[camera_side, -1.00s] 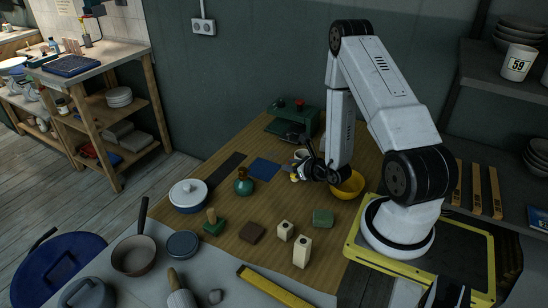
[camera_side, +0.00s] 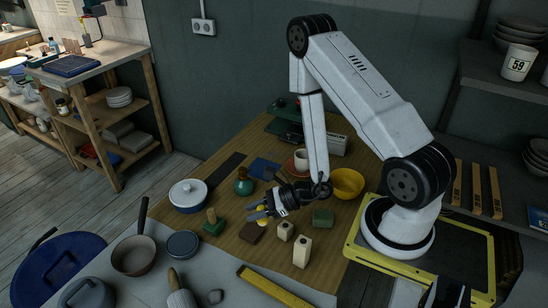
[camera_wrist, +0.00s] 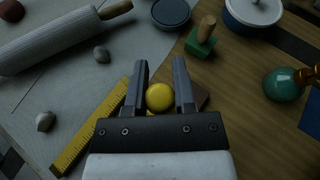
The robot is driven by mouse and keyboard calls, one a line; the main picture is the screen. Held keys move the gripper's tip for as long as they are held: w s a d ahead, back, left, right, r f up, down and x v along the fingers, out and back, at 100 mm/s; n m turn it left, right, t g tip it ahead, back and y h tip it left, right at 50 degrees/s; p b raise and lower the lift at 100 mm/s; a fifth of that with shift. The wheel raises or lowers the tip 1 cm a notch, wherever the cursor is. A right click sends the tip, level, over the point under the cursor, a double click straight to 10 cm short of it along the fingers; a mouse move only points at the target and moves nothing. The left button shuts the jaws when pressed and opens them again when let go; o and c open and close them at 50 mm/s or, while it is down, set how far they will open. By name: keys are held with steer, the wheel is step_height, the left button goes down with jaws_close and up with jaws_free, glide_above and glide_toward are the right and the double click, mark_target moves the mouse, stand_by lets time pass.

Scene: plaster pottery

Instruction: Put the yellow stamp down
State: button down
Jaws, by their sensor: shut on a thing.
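The yellow stamp (camera_wrist: 160,97) shows as a round yellow knob between my two fingers in the wrist view. My gripper (camera_wrist: 159,88) is shut on it. In the side view my gripper (camera_side: 258,212) is over the wooden table, left of the yellow bowl and close to the brown block (camera_side: 251,232). Small yellow parts of the stamp (camera_side: 262,221) show at the fingers there. The stamp's base is mostly hidden, and I cannot tell whether it touches the table. In the wrist view, part of the brown block (camera_wrist: 202,98) shows behind my right finger.
A green stamp with a wooden handle (camera_side: 211,224), a teal vase (camera_side: 244,184) and a blue pot (camera_side: 188,195) stand left. Two cream blocks (camera_side: 301,252) and a green block (camera_side: 322,218) stand right. A blue mat (camera_side: 263,168) lies behind. A yellow ruler (camera_side: 275,287) lies in front.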

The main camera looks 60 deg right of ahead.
steer(key=s+a+r+n+g+y, duration=0.25)
steer(key=s+a+n+y, duration=0.2)
steer(key=a, duration=0.35)
steer(key=shift+g+h, duration=0.35)
steer(key=shift+g, duration=0.1)
steer(key=w+a+f, duration=0.1)
steer(key=w+f, duration=0.2)
steer(key=w, duration=0.1)
steer(key=w+f, duration=0.3)
steer(key=w, duration=0.1)
steer(key=w+a+f, duration=0.1)
steer(key=w+f, duration=0.2)
steer(key=w, duration=0.1)
steer(key=shift+a+f, duration=0.25)
steer(key=shift+a, duration=0.1)
steer(key=shift+w+f, duration=0.4)
steer(key=shift+f, duration=0.05)
steer(key=shift+w+a+f, duration=0.15)
steer(key=shift+w+f, duration=0.15)
steer(key=shift+f, duration=1.55)
steer(key=shift+f, duration=0.15)
